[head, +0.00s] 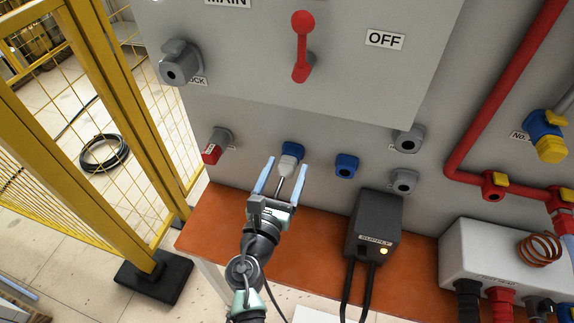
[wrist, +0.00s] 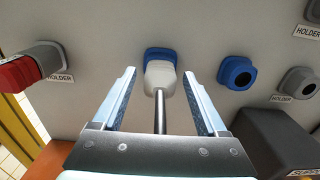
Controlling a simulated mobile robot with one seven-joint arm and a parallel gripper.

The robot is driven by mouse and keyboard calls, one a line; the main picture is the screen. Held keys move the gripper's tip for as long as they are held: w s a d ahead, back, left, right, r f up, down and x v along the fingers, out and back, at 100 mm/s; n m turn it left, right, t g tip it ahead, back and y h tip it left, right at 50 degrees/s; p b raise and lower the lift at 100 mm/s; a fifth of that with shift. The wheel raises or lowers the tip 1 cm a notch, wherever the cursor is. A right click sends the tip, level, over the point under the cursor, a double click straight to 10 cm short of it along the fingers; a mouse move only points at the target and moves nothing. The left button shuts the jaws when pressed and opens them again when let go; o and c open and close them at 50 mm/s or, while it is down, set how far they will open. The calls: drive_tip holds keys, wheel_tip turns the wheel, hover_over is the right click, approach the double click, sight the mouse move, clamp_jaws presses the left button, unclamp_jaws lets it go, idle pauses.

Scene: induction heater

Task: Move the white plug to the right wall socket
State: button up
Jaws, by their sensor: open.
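The white plug (head: 287,165) sits in the left blue wall socket (head: 293,149), its grey cable or stem pointing back toward my gripper. In the wrist view the white plug (wrist: 160,76) is centred between the fingers, with the blue left socket (wrist: 160,54) behind it. The right blue wall socket (head: 346,165) is empty, and it also shows in the wrist view (wrist: 237,73). My gripper (head: 280,178) is open, its two light-blue fingers on either side of the plug's stem. In the wrist view my gripper (wrist: 160,95) has a clear gap on both sides of the plug.
A red plug (head: 211,153) sits in a grey holder on the left. Empty grey holders (head: 404,181) are on the right. A black supply box (head: 374,228) stands on the brown bench (head: 320,256), right of my gripper. A yellow fence (head: 120,110) stands left.

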sight(283, 178)
idle(0.6)
clamp_jaws()
idle(0.3)
drive_tip(key=shift+s+a, duration=0.1)
drive_tip(key=shift+s+f, duration=0.1)
drive_tip(key=shift+s, duration=0.05)
drive_tip(key=shift+p+v, duration=0.6)
drive_tip(key=shift+v, duration=2.15)
